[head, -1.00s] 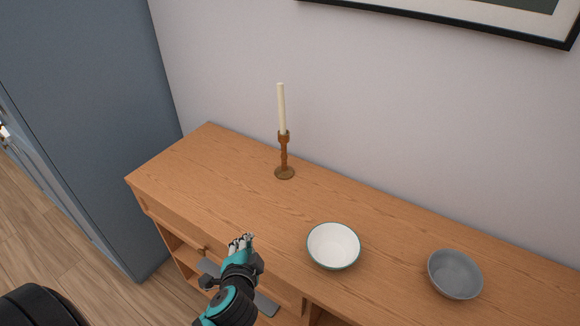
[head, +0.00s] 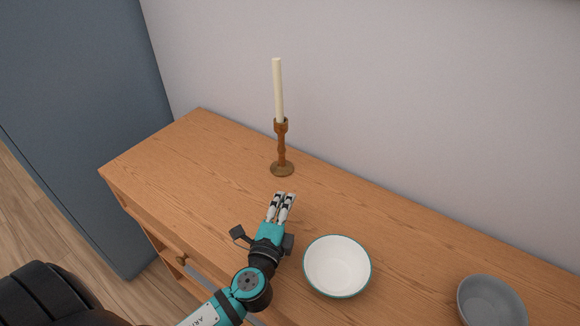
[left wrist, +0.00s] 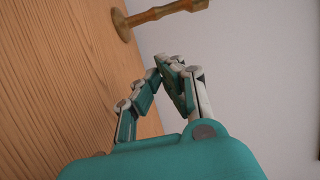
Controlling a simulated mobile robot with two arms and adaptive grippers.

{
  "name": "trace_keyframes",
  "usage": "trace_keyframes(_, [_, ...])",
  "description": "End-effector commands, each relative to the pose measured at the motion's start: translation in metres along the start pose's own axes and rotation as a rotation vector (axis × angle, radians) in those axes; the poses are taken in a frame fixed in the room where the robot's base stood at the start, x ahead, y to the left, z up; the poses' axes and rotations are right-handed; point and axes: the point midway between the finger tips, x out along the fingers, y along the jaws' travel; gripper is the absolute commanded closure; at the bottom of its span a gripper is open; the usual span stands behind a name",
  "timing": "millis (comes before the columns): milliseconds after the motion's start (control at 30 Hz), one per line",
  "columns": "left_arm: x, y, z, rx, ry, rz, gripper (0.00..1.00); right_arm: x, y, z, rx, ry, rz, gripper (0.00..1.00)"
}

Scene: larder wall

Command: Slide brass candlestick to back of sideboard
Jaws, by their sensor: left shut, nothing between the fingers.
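The brass candlestick (head: 282,148) stands upright on the wooden sideboard (head: 190,165), near its back edge by the wall, with a cream candle (head: 278,90) in it. In the left wrist view its base and part of its stem (left wrist: 150,16) show at the top, turned sideways; the rest is cut off. My left gripper (head: 284,196) is shut and empty, just in front of the candlestick base with a small gap between them. In the left wrist view its fingertips (left wrist: 166,62) are close together. My right gripper is not in view.
A white bowl with a green rim (head: 337,266) stands right of my left gripper. A grey bowl (head: 491,302) is further right. A blue-grey cabinet (head: 80,110) stands at the left. The sideboard top left of the candlestick is clear.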

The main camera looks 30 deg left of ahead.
Motion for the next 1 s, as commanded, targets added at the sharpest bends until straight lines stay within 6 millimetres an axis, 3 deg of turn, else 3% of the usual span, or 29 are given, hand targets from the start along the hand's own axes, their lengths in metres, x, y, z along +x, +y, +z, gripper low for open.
trace_keyframes(100, [0.005,0.006,0.0,0.001,0.0,-0.002,1.0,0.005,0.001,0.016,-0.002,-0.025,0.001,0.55])
trace_keyframes(267, [0.025,0.001,0.0,0.003,-0.001,-0.003,1.0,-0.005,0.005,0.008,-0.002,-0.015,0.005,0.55])
trace_keyframes(633, [0.103,0.002,0.001,0.003,-0.002,-0.002,1.0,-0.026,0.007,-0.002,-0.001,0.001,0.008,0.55])
trace_keyframes(800, [0.12,0.003,0.019,0.002,-0.002,-0.001,1.0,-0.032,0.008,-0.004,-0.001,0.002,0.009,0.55])
trace_keyframes(1000, [0.128,0.005,0.028,0.001,-0.002,0.0,1.0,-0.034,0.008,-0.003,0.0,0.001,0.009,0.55])
